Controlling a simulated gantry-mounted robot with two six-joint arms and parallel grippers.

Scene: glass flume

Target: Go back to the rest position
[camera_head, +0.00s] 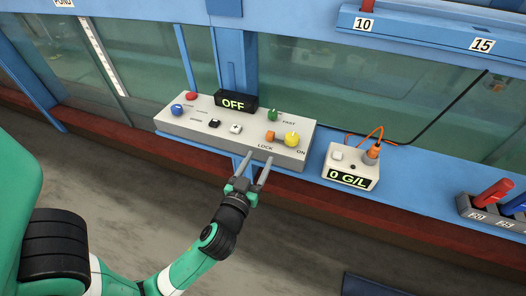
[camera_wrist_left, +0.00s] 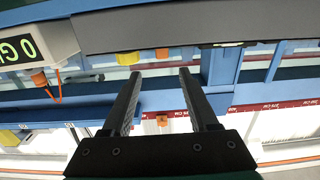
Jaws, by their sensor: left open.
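My left gripper (camera_head: 257,160) is open and empty, just in front of the lower front face of the grey control box (camera_head: 180,124). In the left wrist view its two fingers (camera_wrist_left: 160,75) are spread with nothing between them. The control box carries a black display (camera_head: 234,101) reading OFF, a yellow knob (camera_head: 291,139), an orange button (camera_head: 270,135), a green knob (camera_head: 272,115), a blue knob (camera_head: 177,110) and a red button (camera_head: 191,96). I cannot tell from the head view whether the fingertips touch the box. My right gripper is not in view.
A small meter (camera_head: 350,166) reading 0 G/L, with an orange cable, stands right of the control box on the blue ledge (camera_head: 410,180). A rack (camera_head: 479,213) with red and blue items is at far right. Glass flume panels (camera_head: 400,105) rise behind.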

